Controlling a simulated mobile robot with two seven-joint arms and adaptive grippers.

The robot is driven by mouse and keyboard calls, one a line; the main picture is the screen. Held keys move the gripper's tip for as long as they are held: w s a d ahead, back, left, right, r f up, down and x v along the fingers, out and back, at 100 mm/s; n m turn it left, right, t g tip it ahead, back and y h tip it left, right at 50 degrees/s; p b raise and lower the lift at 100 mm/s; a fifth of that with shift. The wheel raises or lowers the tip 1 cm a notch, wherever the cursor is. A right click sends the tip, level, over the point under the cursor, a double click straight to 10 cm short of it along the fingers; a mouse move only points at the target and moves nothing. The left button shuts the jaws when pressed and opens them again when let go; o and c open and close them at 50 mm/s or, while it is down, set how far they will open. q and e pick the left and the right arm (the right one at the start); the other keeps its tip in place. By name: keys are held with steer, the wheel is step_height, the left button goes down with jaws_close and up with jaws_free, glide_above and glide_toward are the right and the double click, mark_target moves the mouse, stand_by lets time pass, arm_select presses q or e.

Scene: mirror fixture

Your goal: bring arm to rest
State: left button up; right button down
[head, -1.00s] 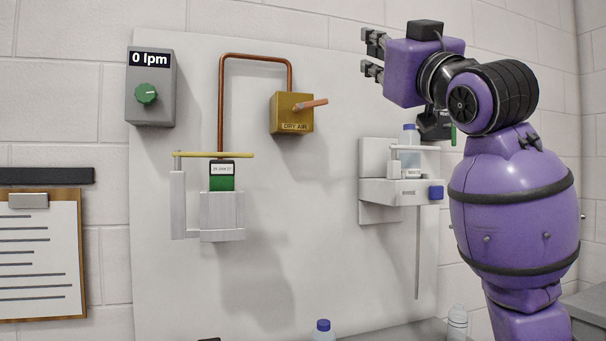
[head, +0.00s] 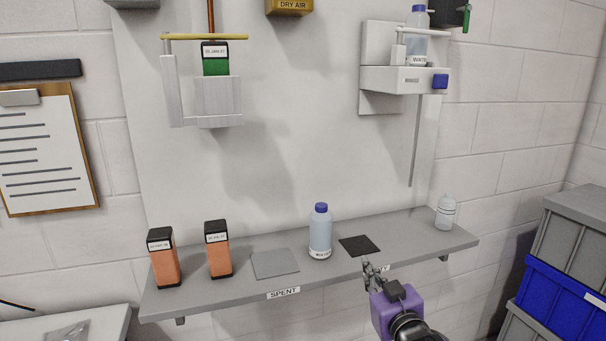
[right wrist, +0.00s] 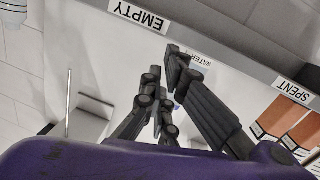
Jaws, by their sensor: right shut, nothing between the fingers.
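My right gripper (head: 373,269), purple with dark fingers, is low in the head view, in front of the shelf's front edge beside the black mat (head: 359,245). Its fingers are shut with nothing between them. In the right wrist view my right gripper (right wrist: 176,62) points toward the shelf edge between the EMPTY label (right wrist: 138,16) and the SPENT label (right wrist: 293,91). Most of my right arm is below the head picture. My left gripper shows in neither view.
The shelf (head: 200,290) carries orange cartridges (head: 218,250), a grey mat (head: 275,263), a blue-capped bottle (head: 320,232) and a clear bottle (head: 446,211). Above are a green cartridge in a holder (head: 215,67) and a bottle in a wall fixture (head: 416,42). Stacked crates (head: 565,290) stand right.

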steer(key=s+d+f+g+h, duration=0.1)
steer(key=s+f, duration=0.3)
steer(key=f, duration=0.2)
steer(key=s+f+g, duration=0.1)
steer(key=s+f, duration=0.3)
steer(key=f, duration=0.3)
steer(key=s+d+f+m+g+h, duration=0.1)
steer(key=s+f+g, duration=0.2)
steer(key=s+f, duration=0.8)
steer(key=s+d+f+m+g+h, duration=0.1)
steer(key=s+f+m+g, duration=0.1)
steer(key=s+f, duration=1)
steer(key=s+g, duration=0.1)
steer(key=s, duration=0.7)
steer(key=shift+m, duration=0.3)
